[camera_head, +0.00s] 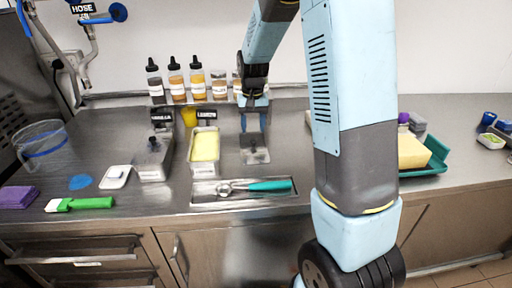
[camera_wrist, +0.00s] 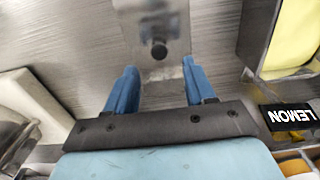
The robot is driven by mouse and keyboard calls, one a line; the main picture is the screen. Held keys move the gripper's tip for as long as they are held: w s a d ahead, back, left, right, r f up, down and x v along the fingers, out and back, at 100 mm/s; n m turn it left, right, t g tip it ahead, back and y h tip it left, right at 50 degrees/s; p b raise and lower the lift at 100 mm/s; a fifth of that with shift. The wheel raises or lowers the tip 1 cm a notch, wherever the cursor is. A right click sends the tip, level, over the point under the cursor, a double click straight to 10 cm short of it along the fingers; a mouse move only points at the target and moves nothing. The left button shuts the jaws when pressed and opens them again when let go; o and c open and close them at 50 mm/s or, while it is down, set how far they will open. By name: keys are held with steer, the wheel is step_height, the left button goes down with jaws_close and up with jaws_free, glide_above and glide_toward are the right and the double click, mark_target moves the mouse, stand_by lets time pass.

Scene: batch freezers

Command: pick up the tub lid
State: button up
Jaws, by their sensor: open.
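The tub lid (camera_head: 257,159) is a flat metal plate with a black knob, lying on the steel counter right of the lemon tub. In the wrist view the lid (camera_wrist: 150,19) is at the top centre, with its knob (camera_wrist: 158,49) just beyond the fingertips and roughly centred between them. My gripper (camera_head: 253,122) is open and empty, its blue fingers pointing down over the back of the lid. In the wrist view my gripper (camera_wrist: 160,78) has a clear gap between its fingers. I cannot tell how high the fingertips are above the lid.
The lemon tub (camera_head: 193,158) with yellow filling and a covered vanilla tub (camera_head: 154,174) stand to the left. A scoop with a teal handle (camera_head: 270,186) lies on a tray in front. Bottles (camera_head: 177,84) line the back wall. A teal tray (camera_head: 436,160) is at right.

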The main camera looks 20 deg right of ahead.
mark_target(253, 140)
steer(key=f, duration=0.5)
steer(key=shift+s, duration=0.2)
jaws_close()
stand_by(0.3)
